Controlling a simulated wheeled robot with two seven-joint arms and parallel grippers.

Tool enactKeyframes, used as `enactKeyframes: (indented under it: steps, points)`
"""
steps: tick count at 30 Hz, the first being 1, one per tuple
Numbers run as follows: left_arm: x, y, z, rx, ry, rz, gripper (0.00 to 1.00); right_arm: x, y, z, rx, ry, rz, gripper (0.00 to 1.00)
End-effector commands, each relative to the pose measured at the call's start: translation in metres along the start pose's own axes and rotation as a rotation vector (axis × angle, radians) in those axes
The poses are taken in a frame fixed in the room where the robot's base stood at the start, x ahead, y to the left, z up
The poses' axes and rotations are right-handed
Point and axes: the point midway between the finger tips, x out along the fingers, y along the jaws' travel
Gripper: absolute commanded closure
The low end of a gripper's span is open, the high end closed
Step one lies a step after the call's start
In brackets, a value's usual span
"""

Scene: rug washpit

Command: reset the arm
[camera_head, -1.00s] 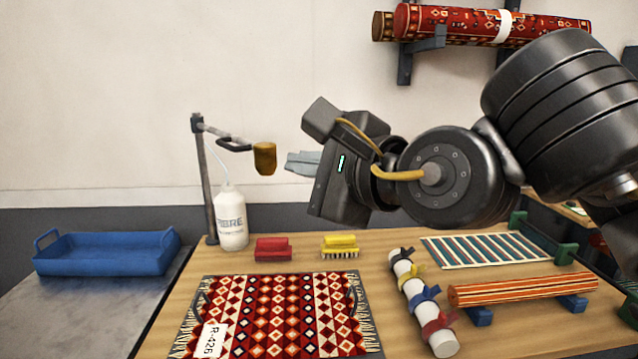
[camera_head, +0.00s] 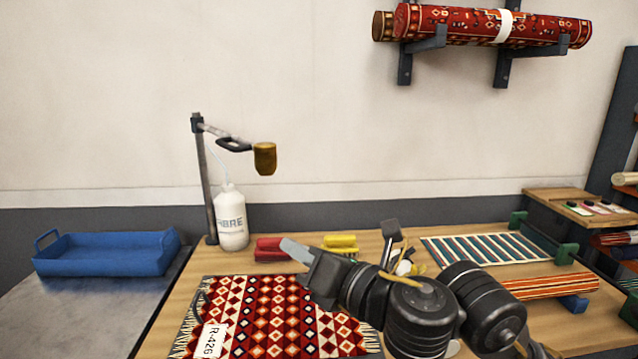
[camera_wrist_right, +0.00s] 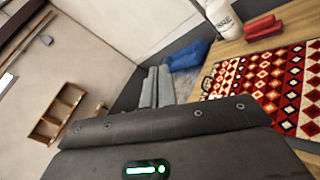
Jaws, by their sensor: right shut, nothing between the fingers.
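My right gripper (camera_head: 294,250) is shut and empty. In the head view its arm comes in from the lower right, and its fingers point left, above the patterned red rug (camera_head: 265,312) and in front of the red brush (camera_head: 268,246). In the right wrist view the shut grey fingers (camera_wrist_right: 157,86) point away from the camera, with the rug (camera_wrist_right: 272,85) off to their right. My left gripper is not in view.
A yellow brush (camera_head: 341,241) and white bottle (camera_head: 232,220) stand behind. A post carries an amber cup (camera_head: 265,158). A blue tray (camera_head: 105,252) is at left. A striped rug (camera_head: 485,249) and rolled striped rug (camera_head: 520,287) lie at right. Rolled rugs (camera_head: 470,24) hang on the wall.

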Motion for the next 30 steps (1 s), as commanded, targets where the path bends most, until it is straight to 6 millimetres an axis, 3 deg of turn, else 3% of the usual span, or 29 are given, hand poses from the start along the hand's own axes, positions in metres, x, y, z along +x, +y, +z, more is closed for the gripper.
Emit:
enactKeyframes:
  steps: [5, 10, 14, 18, 24, 30]
  points:
    - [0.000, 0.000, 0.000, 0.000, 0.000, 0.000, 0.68, -0.022, -0.075, -0.038, 0.607, -0.094, -0.159, 1.00]
    - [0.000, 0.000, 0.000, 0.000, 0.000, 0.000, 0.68, -0.066, -0.156, -0.092, 1.153, -0.241, -0.375, 1.00]
    - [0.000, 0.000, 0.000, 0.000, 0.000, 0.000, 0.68, -0.118, -0.212, -0.148, 1.537, -0.401, -0.581, 1.00]
    - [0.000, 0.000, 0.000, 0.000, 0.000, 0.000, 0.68, -0.192, -0.256, -0.218, 1.884, -0.626, -0.827, 1.00]
    - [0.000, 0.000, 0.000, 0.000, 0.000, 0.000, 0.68, -0.280, -0.275, -0.289, 2.155, -0.921, -1.091, 1.00]
    - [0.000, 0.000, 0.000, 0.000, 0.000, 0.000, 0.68, -0.349, -0.273, -0.337, 2.280, -1.173, -1.282, 1.00]
